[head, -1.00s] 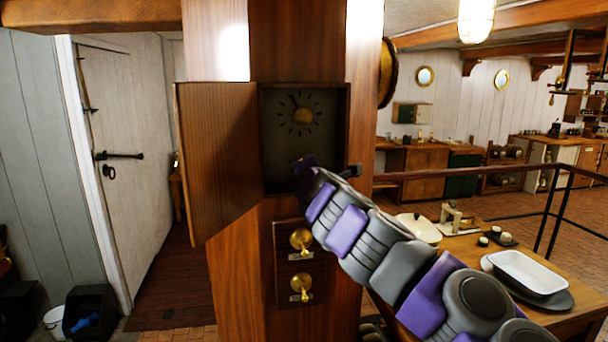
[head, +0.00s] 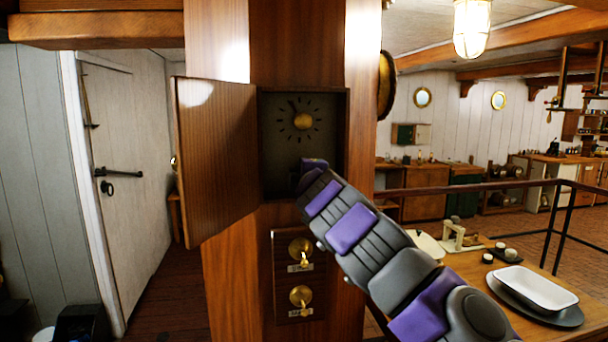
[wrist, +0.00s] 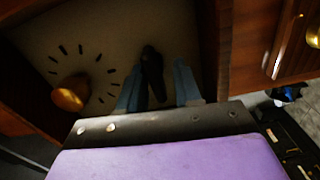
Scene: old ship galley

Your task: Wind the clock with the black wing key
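The clock (head: 285,140) is a dark box set in the wooden pillar, with a brass centre knob (head: 303,121) and black hour marks. Its wooden door (head: 213,160) is swung open to the left. The black wing key (wrist: 152,72) shows in the wrist view, at the face beside the ring of marks. My gripper (wrist: 160,85) reaches into the box, its two bluish fingers apart on either side of the key. A gap shows between the key and the right finger. I cannot tell whether the left finger touches it. In the head view my wrist hides the fingers and the key.
Two brass fittings (head: 301,248) are on a panel below the clock. A wooden table (head: 480,268) with a white tray (head: 533,285) stands at the right, beside a dark railing (head: 480,187). A white door (head: 125,170) is at the left.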

